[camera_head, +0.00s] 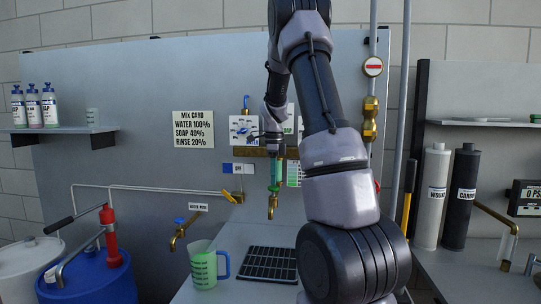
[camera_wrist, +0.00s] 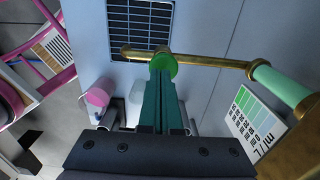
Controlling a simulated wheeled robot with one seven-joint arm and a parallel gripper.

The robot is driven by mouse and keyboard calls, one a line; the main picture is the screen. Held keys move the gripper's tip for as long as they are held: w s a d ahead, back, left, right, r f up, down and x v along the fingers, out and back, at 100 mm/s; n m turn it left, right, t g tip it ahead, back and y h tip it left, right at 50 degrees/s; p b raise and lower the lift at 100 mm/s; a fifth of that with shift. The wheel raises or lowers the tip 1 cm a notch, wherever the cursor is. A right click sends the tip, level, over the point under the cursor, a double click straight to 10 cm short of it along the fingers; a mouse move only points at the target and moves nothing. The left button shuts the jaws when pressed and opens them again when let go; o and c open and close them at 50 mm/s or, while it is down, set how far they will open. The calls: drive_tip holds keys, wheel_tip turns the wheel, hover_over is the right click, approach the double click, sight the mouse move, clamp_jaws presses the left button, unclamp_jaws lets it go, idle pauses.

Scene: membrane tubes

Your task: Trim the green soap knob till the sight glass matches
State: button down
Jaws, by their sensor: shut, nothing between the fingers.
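My gripper (camera_wrist: 161,78) is shut and empty. In the wrist view its fingertips are at the green round knob (camera_wrist: 163,62) on a brass pipe. I cannot tell whether they touch it, and the fingers hide part of it. The sight glass (camera_wrist: 282,86), a pale green tube, is at the right, with a green-shaded ml/L scale card (camera_wrist: 252,115) beside it. In the head view the sight glass (camera_head: 276,171) hangs upright below my gripper (camera_head: 273,148), next to the scale card (camera_head: 293,174). I cannot judge which shade it matches.
A mix card (camera_head: 193,130) reads water 100%, soap 40%, rinse 20%. A jug with green contents (camera_head: 203,268) stands left of a black grate (camera_head: 268,263). A brass tap (camera_head: 181,235) projects nearby. Blue drum (camera_head: 95,280) at left, filter cylinders (camera_head: 434,200) at right.

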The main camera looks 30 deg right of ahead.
sight(274, 188)
wheel_tip(274, 188, up, 12)
drive_tip(key=shift+f, duration=0.15)
drive_tip(key=shift+d, duration=0.1)
idle(0.3)
drive_tip(key=s+a+r+n+t+y, duration=0.1)
drive_tip(key=s+a+r+n+t, duration=0.45)
drive_tip(key=s+a+n, duration=0.75)
drive_tip(key=s+a+n+t, duration=0.1)
drive_tip(key=s+a+n, duration=0.1)
drive_tip(key=s+n, duration=0.2)
drive_tip(key=s+a+f+n+y, duration=0.1)
drive_tip(key=s+a+n, duration=0.1)
drive_tip(key=s, duration=0.7)
drive_tip(key=shift+s+a+n+t, duration=0.15)
drive_tip(key=shift+a+n+t, duration=0.2)
drive_tip(key=shift+n, duration=0.55)
